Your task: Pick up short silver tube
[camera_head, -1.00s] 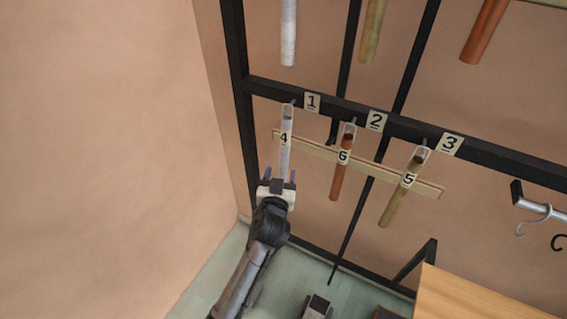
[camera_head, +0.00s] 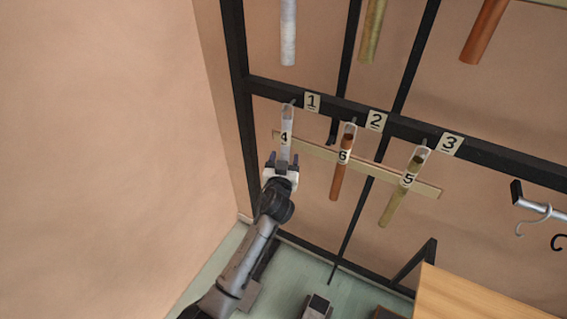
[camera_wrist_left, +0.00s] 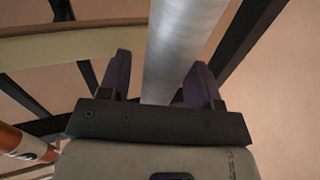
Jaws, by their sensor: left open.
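The short silver tube (camera_head: 286,128), labelled 4, hangs by a loop from the black bar under tag 1. My left gripper (camera_head: 284,158) is at the tube's lower part, and its fingers stand on either side of it. In the left wrist view the silver tube (camera_wrist_left: 178,50) runs down between the two open fingers of the left gripper (camera_wrist_left: 162,82), with a gap on each side. The tube's lower end is hidden by the gripper. My right gripper is not in view.
A copper tube (camera_head: 341,172) labelled 6 and a brass tube (camera_head: 402,192) labelled 5 hang to the right. A wooden strip (camera_head: 318,152) crosses behind the tubes. The black frame (camera_head: 400,125) carries them. A wooden tabletop (camera_head: 470,300) is at lower right.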

